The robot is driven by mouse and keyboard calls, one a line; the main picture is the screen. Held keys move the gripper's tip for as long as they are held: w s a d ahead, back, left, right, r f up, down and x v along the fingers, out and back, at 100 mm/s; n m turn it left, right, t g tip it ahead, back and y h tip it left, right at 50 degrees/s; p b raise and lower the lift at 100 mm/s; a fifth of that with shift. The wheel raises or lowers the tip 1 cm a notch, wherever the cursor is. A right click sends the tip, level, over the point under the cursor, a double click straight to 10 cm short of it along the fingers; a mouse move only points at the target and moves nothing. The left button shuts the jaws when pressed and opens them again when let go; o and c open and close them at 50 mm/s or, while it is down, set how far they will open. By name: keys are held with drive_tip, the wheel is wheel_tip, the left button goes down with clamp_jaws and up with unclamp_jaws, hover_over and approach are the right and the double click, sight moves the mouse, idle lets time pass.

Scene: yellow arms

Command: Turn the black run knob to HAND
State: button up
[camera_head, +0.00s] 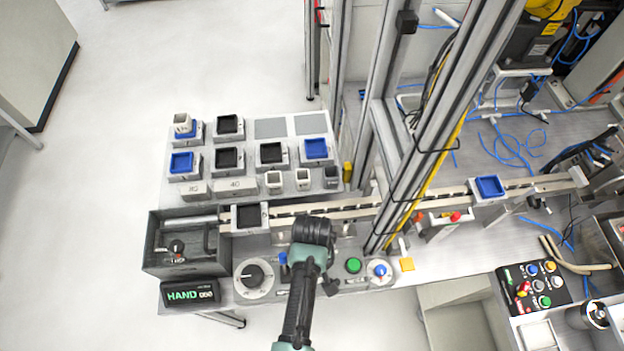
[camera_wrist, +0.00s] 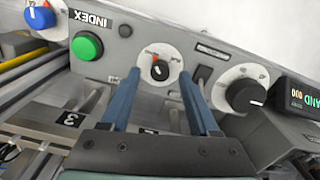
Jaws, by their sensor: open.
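A small black knob (camera_wrist: 160,71) with a white pointer line sits on a round white plate with an orange-red mark. I take it for the run knob; its label is not readable. My gripper (camera_wrist: 160,77) is open, its two blue fingers on either side of this knob in the wrist view. Whether they touch it I cannot tell. In the head view my wrist hides this knob. A display (camera_head: 189,294) at the panel's left end reads HAND. It is partly cut off in the wrist view (camera_wrist: 304,98).
A larger black dial knob (camera_wrist: 245,95) is beside the right finger. A dark lever (camera_wrist: 203,75) stands between. A green INDEX button (camera_wrist: 87,46) and a blue knob (camera_wrist: 38,17) are to the left. A conveyor rail (camera_head: 350,207) runs behind the panel.

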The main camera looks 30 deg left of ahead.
wheel_tip(320, 180, up, 12)
drive_tip(key=b, duration=0.1)
drive_tip(key=shift+b, duration=0.35)
drive_tip(key=shift+f, duration=0.1)
idle(0.3)
